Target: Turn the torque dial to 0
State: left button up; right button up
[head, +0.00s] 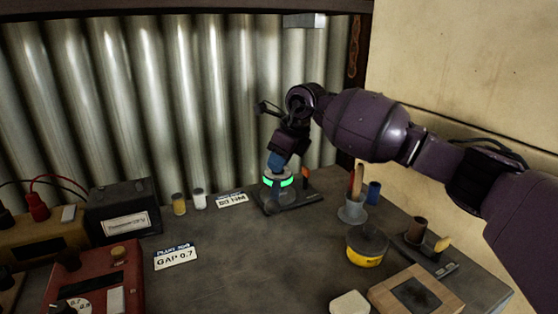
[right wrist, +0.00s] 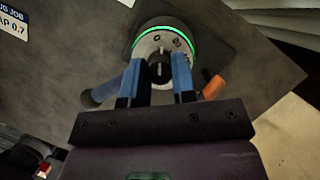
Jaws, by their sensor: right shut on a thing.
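The torque dial is on a round grey unit (head: 279,194) with a lit green ring, on a dark base near the back wall. In the right wrist view the dial's face (right wrist: 165,43) shows dark marks inside the green ring. Its small dark knob (right wrist: 158,70) stands between the blue fingers. My right gripper (head: 277,161) points down at the dial from above and is shut on the knob. In the right wrist view my right gripper (right wrist: 159,63) has one finger on each side of it. The numbers are too small to read. My left gripper is not in view.
An orange handle (head: 306,174) stands close right of the dial. A holder cup (head: 352,211), a yellow-and-black tin (head: 367,247) and a wooden block (head: 385,301) lie to the right. A black battery (head: 125,209) and red box (head: 112,272) are left.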

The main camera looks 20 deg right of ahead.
jog(key=shift+f+n+g, duration=0.15)
jog(key=shift+n+g, duration=0.25)
jog(key=shift+n, duration=0.7)
jog(key=o, duration=0.9)
jog(key=shift+o, duration=0.2)
jog(key=p+v, duration=0.1)
jog(key=v, duration=1)
jog(key=shift+d, duration=0.15)
jog(key=shift+f, duration=0.15)
